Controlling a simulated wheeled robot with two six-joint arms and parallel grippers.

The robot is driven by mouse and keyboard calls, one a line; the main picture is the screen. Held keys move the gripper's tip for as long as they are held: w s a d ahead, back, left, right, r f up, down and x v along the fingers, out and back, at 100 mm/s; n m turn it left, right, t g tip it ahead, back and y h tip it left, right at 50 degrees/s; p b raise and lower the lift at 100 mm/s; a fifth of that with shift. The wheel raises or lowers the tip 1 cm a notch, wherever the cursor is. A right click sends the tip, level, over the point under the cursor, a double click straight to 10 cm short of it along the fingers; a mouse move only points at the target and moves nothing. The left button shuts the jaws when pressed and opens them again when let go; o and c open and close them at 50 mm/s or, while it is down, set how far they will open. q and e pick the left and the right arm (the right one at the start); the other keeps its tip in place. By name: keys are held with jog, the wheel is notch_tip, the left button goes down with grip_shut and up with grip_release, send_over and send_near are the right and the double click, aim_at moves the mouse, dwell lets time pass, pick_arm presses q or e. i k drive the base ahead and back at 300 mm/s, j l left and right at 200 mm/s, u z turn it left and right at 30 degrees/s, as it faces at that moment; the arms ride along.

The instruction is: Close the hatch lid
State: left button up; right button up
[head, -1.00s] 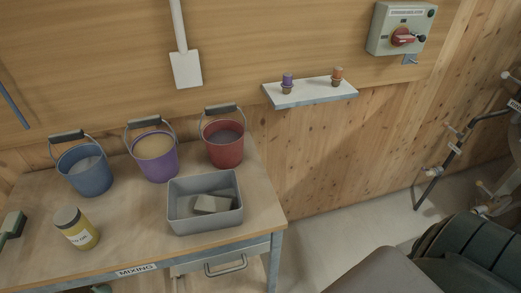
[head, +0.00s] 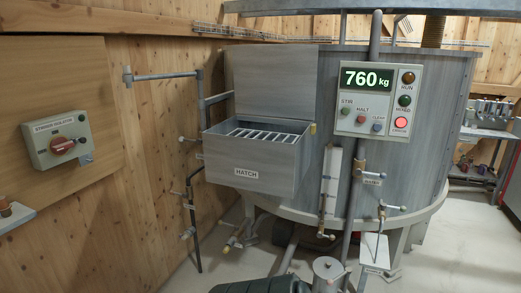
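The hatch box (head: 255,166), labelled HATCH, juts from the front of the grey mixer tank. Its hatch lid (head: 273,83) stands open and upright at the back of the box. A slatted grate (head: 264,133) shows in the box's opening. A small yellowish piece (head: 313,128) sits at the box's upper right corner. Neither of my grippers is in view.
A control panel (head: 375,98) reading 760 kg is right of the hatch. Pipes with valves (head: 193,190) stand on its left. A stirrer isolator (head: 58,138) is on the left wall. A dark green rounded object (head: 265,286) and a metal can (head: 328,272) are below.

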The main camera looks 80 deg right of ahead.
aim_at(275, 80)
jog(key=k+l+z, duration=0.1)
jog(key=z, duration=0.35)
jog(key=k+l+z, duration=0.15)
jog(key=z, duration=0.3)
jog(key=k+l+z, duration=0.2)
jog(key=z, duration=1.45)
jog(key=i+j+u, duration=0.2)
jog(key=i, duration=0.35)
